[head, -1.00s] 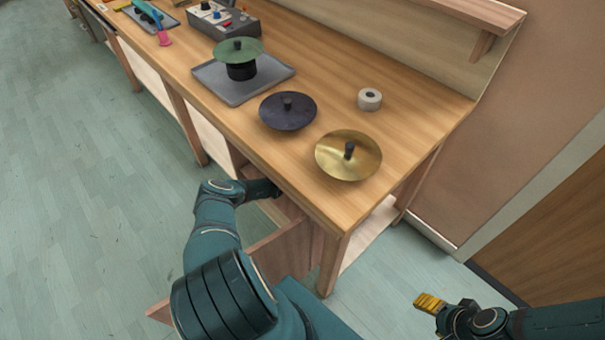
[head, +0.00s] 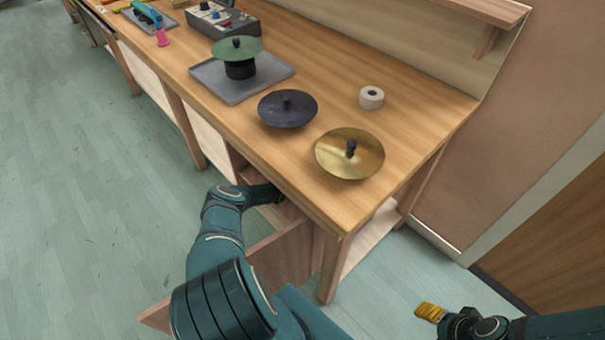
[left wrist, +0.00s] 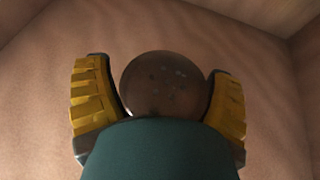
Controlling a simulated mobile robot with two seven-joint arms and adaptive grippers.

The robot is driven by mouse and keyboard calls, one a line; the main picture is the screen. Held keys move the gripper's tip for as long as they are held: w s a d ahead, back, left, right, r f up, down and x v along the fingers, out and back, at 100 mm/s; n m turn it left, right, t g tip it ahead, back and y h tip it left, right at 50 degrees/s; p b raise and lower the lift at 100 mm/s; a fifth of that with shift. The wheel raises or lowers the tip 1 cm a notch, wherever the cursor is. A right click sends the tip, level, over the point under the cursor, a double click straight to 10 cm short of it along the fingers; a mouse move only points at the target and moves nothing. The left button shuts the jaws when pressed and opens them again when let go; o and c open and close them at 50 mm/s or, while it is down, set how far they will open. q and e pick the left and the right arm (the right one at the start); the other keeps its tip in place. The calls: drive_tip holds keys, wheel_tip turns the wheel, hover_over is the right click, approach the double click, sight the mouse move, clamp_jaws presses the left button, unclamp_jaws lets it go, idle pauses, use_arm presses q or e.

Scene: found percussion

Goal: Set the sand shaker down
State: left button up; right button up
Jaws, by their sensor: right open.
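A dark brown, speckled round object (left wrist: 160,82), which looks like the sand shaker, shows in the left wrist view. My left gripper (left wrist: 163,95) has its yellow fingers on both sides of it, close against it, and appears shut on it. Teal material in front hides the object's lower part. Whether it touches a surface I cannot tell. In the head view my left forearm reaches under the workbench top, and that hand and the shaker are hidden there. My right gripper (head: 428,312) is open and empty over the floor at the lower right.
A wooden panel (head: 285,258) stands beside my left arm. Wooden walls surround the left gripper closely.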

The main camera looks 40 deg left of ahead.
use_arm(q)
drive_tip(key=shift+r, duration=0.1)
drive_tip(key=shift+s+r+p, duration=0.1)
drive_tip(key=shift+r+p, duration=0.1)
drive_tip(key=shift+p, duration=0.1)
drive_tip(key=p+v, duration=0.7)
drive_tip(key=v, duration=0.3)
drive_tip(key=shift+s, duration=0.15)
drive_tip(key=shift+s+d+r, duration=0.15)
drive_tip(key=shift+s+r, duration=0.05)
drive_tip(key=shift+s, duration=0.5)
